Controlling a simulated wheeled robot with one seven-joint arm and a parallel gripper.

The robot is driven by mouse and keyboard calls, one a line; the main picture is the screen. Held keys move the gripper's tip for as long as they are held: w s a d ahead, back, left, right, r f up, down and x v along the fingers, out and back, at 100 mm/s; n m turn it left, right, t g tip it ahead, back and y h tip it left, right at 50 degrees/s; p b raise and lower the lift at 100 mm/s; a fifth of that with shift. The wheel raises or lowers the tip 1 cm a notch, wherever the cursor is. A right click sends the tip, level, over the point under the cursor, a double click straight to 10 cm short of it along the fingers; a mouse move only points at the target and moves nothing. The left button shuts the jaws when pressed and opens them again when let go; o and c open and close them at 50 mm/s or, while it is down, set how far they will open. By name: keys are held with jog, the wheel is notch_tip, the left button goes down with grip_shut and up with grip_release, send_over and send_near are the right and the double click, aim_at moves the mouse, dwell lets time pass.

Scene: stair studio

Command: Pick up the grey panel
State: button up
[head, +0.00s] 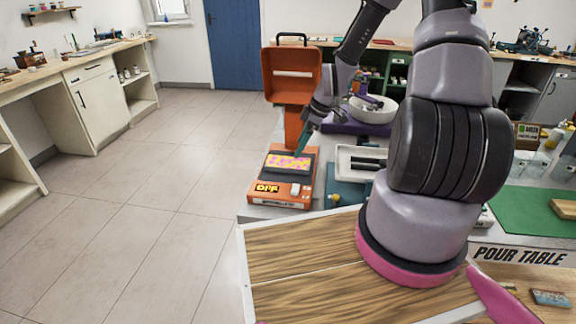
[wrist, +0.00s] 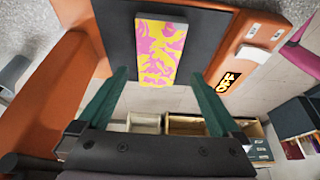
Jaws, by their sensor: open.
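A flat rectangular panel with a pink and yellow pattern (head: 283,161) lies on the dark grey pad (head: 268,171) of an orange press (head: 280,201). In the wrist view the panel (wrist: 160,52) lies ahead between my two green fingers. No plain grey panel shows apart from this one and the dark pad. My gripper (head: 301,146) is open and empty, just above the right part of the panel in the head view. Its fingers stand wide on both sides of the panel in the wrist view (wrist: 160,75). I cannot tell the exact height of the tips.
A wood-topped surface (head: 300,290) lies in front. Floor is clear at left.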

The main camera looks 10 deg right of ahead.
aim_at(289, 162)
jog(key=x, duration=0.7)
jog(key=shift+w+a+f, duration=0.1)
jog(key=shift+w+f, duration=0.1)
jog(key=c, duration=1.3)
jog(key=shift+r, duration=0.1)
jog(key=shift+r, duration=0.1)
